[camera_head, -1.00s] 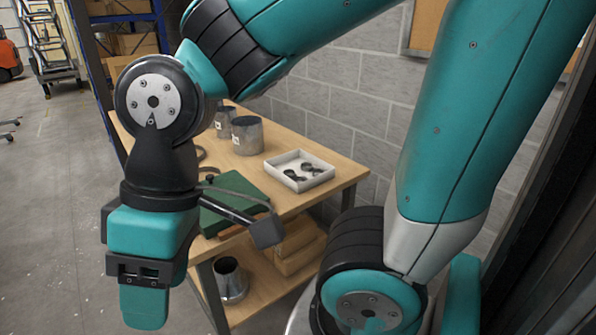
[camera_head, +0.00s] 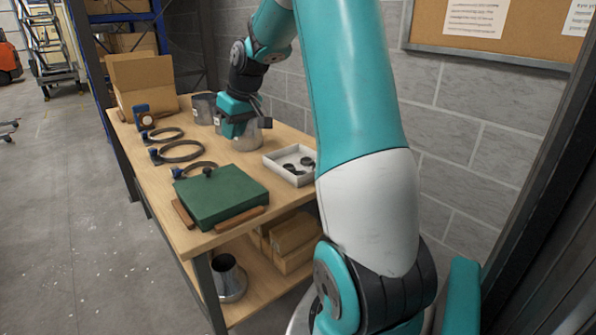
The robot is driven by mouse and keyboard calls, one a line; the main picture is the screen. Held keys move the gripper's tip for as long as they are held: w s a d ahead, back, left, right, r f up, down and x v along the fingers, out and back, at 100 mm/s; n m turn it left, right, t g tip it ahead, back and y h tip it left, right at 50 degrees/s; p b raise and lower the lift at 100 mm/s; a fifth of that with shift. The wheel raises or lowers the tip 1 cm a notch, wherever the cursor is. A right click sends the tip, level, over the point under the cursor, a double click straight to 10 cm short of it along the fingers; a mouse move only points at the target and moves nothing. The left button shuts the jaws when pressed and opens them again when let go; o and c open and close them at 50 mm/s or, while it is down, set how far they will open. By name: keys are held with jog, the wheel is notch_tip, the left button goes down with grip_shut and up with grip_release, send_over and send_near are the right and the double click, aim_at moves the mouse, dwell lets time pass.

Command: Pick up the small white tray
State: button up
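The small white tray (camera_head: 278,171) is a shallow open box on the wooden table, close to my arm in the picture. It holds small dark parts (camera_head: 298,166), and my arm covers part of its right side. My gripper (camera_head: 233,128) is over the back part of the table, beside and partly in front of the grey metal cylinders. It is apart from the tray, to its left and farther back. Its fingertips are too small and overlapped to tell whether they are open or shut.
Grey metal cylinders (camera_head: 246,138) stand behind the tray. Several ring clamps (camera_head: 181,151) lie along the left side of the table (camera_head: 228,158). A green block (camera_head: 219,198) lies at the front, and a cardboard box (camera_head: 146,82) stands at the back. A block wall runs behind.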

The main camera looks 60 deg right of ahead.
jog(key=s+d+f+m+h, duration=0.1)
jog(key=s+d+f, duration=0.15)
jog(key=d, duration=0.65)
jog(key=s+d+f+m+h, duration=0.1)
jog(key=s+d+f+m, duration=0.15)
jog(key=d, duration=0.65)
send_over(279, 167)
jog(key=s, duration=0.2)
jog(key=shift+n, duration=0.45)
notch_tip(279, 167, down, 10)
jog(key=shift+a+r+p, duration=0.1)
jog(key=shift+r+p, duration=0.15)
jog(key=shift+p, duration=0.2)
jog(key=shift+p+x, duration=0.8)
jog(key=shift+x, duration=2.35)
jog(key=shift+a, duration=0.2)
jog(key=shift+c, duration=0.5)
grip_shut()
